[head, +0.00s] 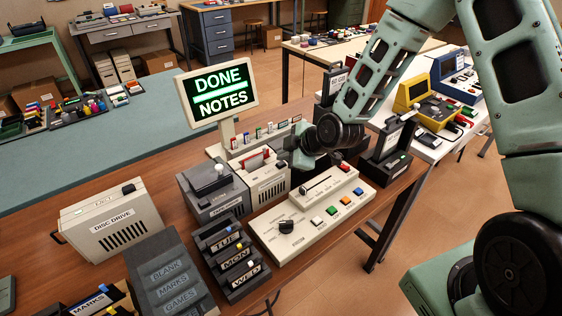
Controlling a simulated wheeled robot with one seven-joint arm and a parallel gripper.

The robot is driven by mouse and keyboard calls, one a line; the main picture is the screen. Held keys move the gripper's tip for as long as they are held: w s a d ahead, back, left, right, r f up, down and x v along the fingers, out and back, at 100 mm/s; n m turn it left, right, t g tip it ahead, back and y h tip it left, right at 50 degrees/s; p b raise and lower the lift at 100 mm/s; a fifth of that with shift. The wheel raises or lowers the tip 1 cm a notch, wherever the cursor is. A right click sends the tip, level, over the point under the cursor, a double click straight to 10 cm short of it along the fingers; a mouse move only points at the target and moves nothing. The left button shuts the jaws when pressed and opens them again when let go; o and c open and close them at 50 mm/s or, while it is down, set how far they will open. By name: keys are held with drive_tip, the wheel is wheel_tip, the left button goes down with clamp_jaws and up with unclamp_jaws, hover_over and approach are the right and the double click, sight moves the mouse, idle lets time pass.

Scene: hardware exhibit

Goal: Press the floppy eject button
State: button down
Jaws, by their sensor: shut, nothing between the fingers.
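My gripper (302,160) is shut and empty. It points down just right of a beige boxy unit (268,186) that has vents and a red piece on its top. Whether the gripper touches anything there is hidden by its own body. In front of it lies a beige console (312,218) with a dark slot, a black knob and green, orange, blue and red buttons. A beige box labelled DISC DRIVE (110,222) stands at the left. No button is readably marked as floppy eject, so I cannot tell which one it is.
A screen (217,92) reading DONE NOTES stands behind. A grey unit with a white-topped lever (213,190), a TUE/MON/WED rack (232,262) and a BLANK/MARKS/GAMES rack (170,280) crowd the brown table. A black upright holder (386,158) stands right of the gripper.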

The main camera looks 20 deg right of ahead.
drive_tip(key=shift+r, duration=0.25)
wheel_tip(320, 180, up, 5)
drive_tip(key=p, duration=0.3)
idle(0.4)
idle(0.6)
drive_tip(key=s+a+r+m+g+h, duration=0.15)
drive_tip(key=s+a+r+g, duration=0.4)
drive_tip(key=s, duration=0.65)
drive_tip(key=s+r+m+g+h, duration=0.1)
drive_tip(key=s+r, duration=0.3)
drive_tip(key=s, duration=0.6)
drive_tip(key=s+a+r+m+g+h, duration=0.1)
drive_tip(key=s+r+m, duration=0.3)
drive_tip(key=s, duration=0.6)
drive_tip(key=shift+s+a+m, duration=0.25)
drive_tip(key=shift+s+m, duration=0.05)
drive_tip(key=shift+m, duration=0.05)
drive_tip(key=shift+g+h, duration=0.25)
